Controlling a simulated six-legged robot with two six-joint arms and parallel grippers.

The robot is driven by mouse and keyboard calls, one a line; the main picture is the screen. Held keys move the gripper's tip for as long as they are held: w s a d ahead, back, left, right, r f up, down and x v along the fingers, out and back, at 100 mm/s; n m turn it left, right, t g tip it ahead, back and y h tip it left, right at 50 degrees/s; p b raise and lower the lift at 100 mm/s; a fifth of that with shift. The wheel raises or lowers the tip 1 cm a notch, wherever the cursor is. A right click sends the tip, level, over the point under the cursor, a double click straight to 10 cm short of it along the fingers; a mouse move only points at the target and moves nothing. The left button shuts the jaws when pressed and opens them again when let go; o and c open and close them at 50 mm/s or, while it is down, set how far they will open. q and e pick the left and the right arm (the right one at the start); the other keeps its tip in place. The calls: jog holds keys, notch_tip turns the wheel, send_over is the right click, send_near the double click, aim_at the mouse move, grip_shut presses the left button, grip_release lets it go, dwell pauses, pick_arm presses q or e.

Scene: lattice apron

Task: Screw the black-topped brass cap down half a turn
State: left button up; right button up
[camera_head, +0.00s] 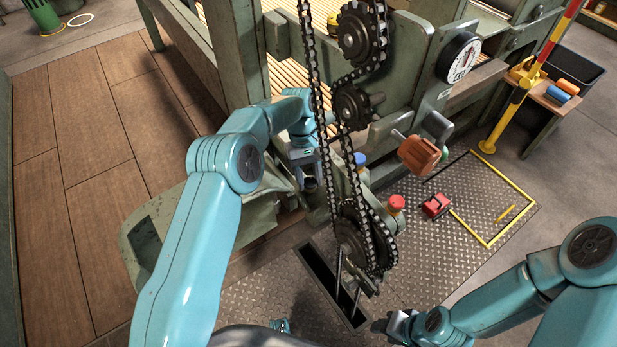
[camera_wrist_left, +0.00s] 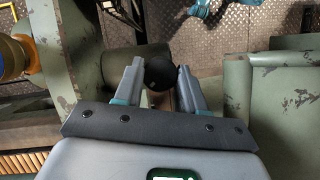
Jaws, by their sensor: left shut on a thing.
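The black-topped cap shows its round black top (camera_wrist_left: 160,73) in the left wrist view, between the two grey fingers of my left gripper (camera_wrist_left: 161,80). The fingers are shut on it from both sides. Its brass part is hidden under the top. In the head view my left gripper (camera_head: 311,178) points down beside the green machine frame, left of the chain, and mostly covers the cap. My right gripper (camera_head: 398,326) is low at the right of centre, away from the cap; its fingers are too unclear to judge.
A chain on dark sprockets (camera_head: 352,245) runs close right of my left gripper. A blue-topped cap (camera_head: 358,160) and a red-topped cap (camera_head: 396,203) stand nearby. A dark slot (camera_head: 330,285) opens in the tread-plate floor. A red object (camera_head: 436,205) lies on the plate.

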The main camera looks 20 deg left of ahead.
pick_arm(q)
jog(key=m+y, duration=0.1)
jog(key=m, duration=0.1)
jog(key=m+y, duration=0.1)
jog(key=m, duration=0.2)
jog(key=shift+w+d+m+g, duration=0.15)
jog(key=shift+m+g, duration=0.15)
dwell(0.5)
jog(key=o, duration=1.1)
jog(key=shift+c, duration=0.2)
